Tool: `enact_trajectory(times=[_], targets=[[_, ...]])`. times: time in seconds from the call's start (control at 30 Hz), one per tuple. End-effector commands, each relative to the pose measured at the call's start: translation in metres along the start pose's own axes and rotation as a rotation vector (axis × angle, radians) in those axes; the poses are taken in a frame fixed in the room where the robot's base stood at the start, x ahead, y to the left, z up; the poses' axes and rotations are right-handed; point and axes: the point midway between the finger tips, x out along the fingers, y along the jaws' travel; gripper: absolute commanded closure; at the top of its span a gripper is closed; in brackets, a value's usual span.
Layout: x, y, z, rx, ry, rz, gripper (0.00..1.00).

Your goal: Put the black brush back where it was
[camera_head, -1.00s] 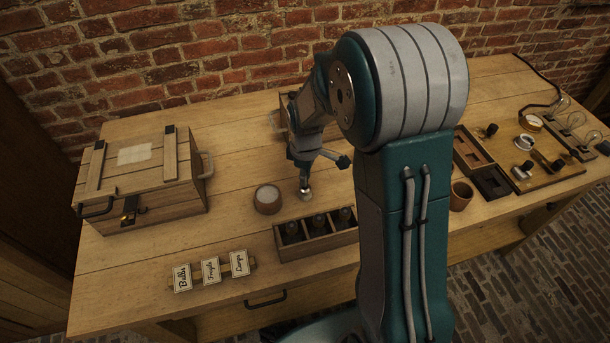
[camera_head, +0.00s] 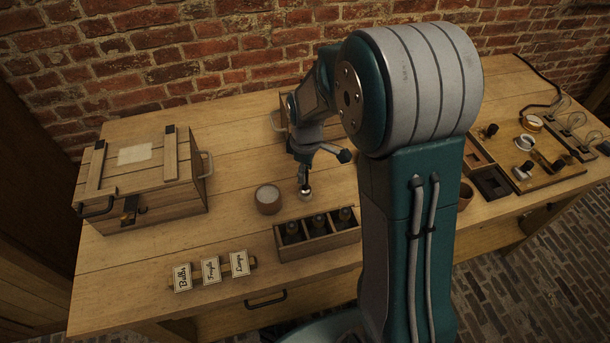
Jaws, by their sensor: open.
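I cannot make out the black brush with certainty. My gripper (camera_head: 318,166) is low over the middle of the table, right of a round pale-topped pot (camera_head: 268,199). One part of it points down and a dark-tipped part sticks out to the right. It is open. A small round metallic thing (camera_head: 305,194) shows just under the downward part. I cannot tell whether they touch. In front of it stands a wooden rack (camera_head: 320,247) whose compartments hold dark upright pieces (camera_head: 318,224).
A lidded wooden crate (camera_head: 165,205) stands at the left. Label cards (camera_head: 211,270) stand near the front edge. A box (camera_head: 277,120) is partly hidden behind my arm. At the right are dark trays (camera_head: 490,183) and a board with fittings (camera_head: 550,172). The table's left front is mostly clear.

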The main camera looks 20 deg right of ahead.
Motion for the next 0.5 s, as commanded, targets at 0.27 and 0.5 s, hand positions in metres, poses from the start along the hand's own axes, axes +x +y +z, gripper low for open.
enact_trajectory(times=[0.27,0.5], targets=[[-0.06,0.001,0.0,0.0,0.003,0.004,0.43],[-0.092,0.001,0.0,0.0,0.001,0.001,0.43]])
